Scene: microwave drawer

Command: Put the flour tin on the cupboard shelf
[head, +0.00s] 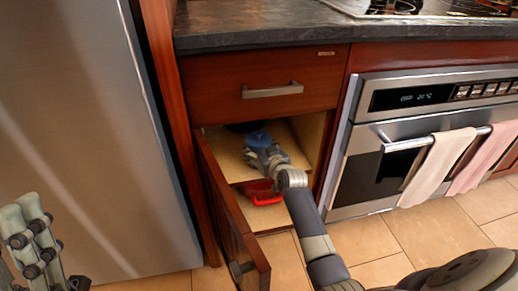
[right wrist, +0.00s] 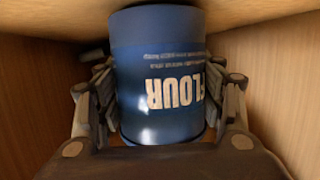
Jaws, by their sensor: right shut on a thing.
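The blue flour tin (right wrist: 158,75) fills the middle of the right wrist view, its "FLOUR" lettering upside down there. My right gripper (right wrist: 165,100) is shut on it, with a finger on each side. In the head view the blue tin (head: 258,138) is inside the open cupboard, at the end of my right arm, above the shelf (head: 235,168). I cannot tell whether the tin touches the shelf. My left gripper (head: 30,235) is at the lower left, away from the cupboard, with its fingers seen close together; its opening is unclear.
The cupboard door (head: 232,215) stands open toward me on the left. A red item (head: 265,198) lies in the lower compartment. A closed drawer (head: 265,85) is above. The oven (head: 380,160) with hanging towels is on the right, and the fridge (head: 80,130) is on the left.

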